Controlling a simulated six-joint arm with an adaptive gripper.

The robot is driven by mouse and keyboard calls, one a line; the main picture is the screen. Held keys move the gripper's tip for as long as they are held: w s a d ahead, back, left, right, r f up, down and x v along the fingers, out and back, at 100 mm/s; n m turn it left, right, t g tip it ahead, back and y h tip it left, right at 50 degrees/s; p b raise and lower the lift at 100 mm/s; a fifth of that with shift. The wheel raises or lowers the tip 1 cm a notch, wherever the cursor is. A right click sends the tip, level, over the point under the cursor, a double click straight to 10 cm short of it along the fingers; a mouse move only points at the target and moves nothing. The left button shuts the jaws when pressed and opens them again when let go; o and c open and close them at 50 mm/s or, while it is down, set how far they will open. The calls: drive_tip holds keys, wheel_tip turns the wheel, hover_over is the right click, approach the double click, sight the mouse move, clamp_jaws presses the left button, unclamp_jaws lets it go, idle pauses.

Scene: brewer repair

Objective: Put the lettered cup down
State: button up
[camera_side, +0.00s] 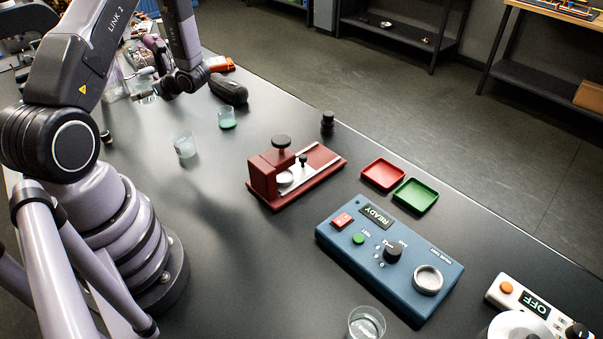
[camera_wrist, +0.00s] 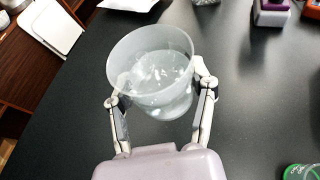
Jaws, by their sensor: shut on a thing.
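My gripper (camera_wrist: 160,90) is shut on a clear cup (camera_wrist: 152,50), with one finger on each side of its wall. The cup is seen from above, its open rim tipped toward the wrist camera, and pale marks show inside; I cannot read a letter on it. In the side view my gripper (camera_side: 143,76) is at the upper left, over the far left part of the table, and the cup (camera_side: 148,98) is small and partly hidden there. I cannot tell whether the cup's base touches the table.
A clear cup (camera_side: 184,146) and a cup with green contents (camera_side: 227,118) stand on the dark table (camera_side: 240,250). A black object (camera_side: 230,90) lies near the gripper. A red fixture (camera_side: 300,172), red tray (camera_side: 383,173), green tray (camera_side: 415,195) and blue tester (camera_side: 385,255) are farther right.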

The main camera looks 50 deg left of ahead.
drive_tip(key=shift+f, duration=0.85)
drive_tip(key=w+a+f, duration=0.4)
drive_tip(key=a, duration=0.3)
hover_over(170, 119)
wheel_tip(170, 119, down, 6)
drive_tip(key=shift+d+r, duration=0.1)
drive_tip(key=shift+f, duration=1.65)
drive_tip(key=shift+f, duration=0.15)
drive_tip(key=o, duration=1.2)
drive_tip(key=shift+c, duration=0.2)
